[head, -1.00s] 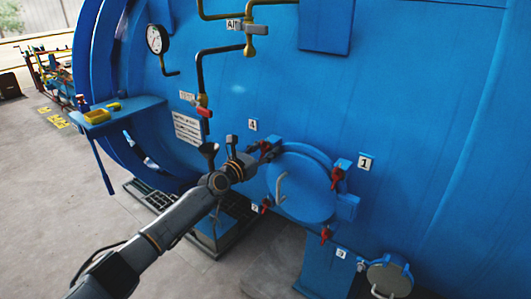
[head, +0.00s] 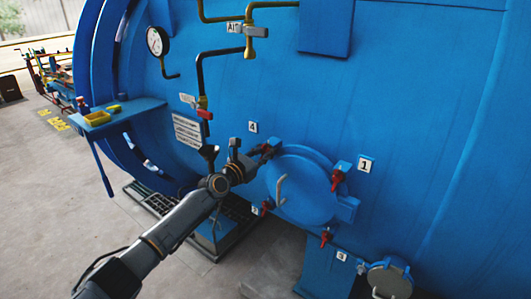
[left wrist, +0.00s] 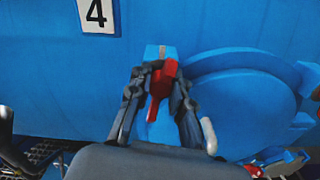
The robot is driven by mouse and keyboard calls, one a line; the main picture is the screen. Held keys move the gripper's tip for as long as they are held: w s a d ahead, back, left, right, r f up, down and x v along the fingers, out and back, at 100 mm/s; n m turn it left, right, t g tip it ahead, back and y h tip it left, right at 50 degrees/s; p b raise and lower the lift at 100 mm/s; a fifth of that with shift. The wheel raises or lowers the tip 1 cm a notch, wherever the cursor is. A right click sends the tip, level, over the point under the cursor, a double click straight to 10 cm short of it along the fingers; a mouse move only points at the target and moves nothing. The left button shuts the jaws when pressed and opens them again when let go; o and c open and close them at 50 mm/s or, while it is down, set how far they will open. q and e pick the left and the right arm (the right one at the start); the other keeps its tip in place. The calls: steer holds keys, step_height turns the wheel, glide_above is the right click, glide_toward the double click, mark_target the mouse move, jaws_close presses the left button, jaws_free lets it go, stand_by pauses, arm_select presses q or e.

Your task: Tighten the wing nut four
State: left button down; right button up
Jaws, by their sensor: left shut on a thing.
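Wing nut four is the red one by the label "4" (head: 253,127), at the upper left of the round blue hatch (head: 300,186). My left gripper (head: 268,150) reaches it from the left and covers most of it in the head view. In the left wrist view the red wing nut (left wrist: 163,82) lies between the two fingers of the left gripper (left wrist: 160,72), which is shut on it. The nut's long red wing points down toward the palm. My right gripper is in neither view.
Other red wing nuts sit around the hatch, one near label "1" (head: 337,180) and one at the bottom (head: 326,237). A curved handle (head: 281,189) stands out from the hatch. Pipes, a red-handled valve (head: 204,114) and a gauge (head: 157,41) are above left.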

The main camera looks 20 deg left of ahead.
arm_select(q)
steer(key=m+b, duration=0.1)
steer(key=m, duration=0.3)
steer(key=shift+f, duration=0.1)
steer(key=m+b, duration=0.2)
steer(key=m, duration=0.3)
steer(key=m+b, duration=0.3)
steer(key=m, duration=0.1)
steer(key=shift+f+m, duration=0.1)
steer(key=shift+m, duration=0.2)
steer(key=m+b, duration=0.2)
steer(key=m, duration=0.2)
steer(key=shift+b, duration=0.35)
steer(key=m+b, duration=0.2)
steer(key=m, duration=0.2)
steer(key=m+b, duration=0.2)
steer(key=m, duration=0.2)
steer(key=shift+m, duration=0.3)
steer(key=m, duration=0.3)
steer(key=shift+m+b, duration=0.3)
steer(key=shift+b, duration=0.1)
steer(key=shift+m, duration=1.8)
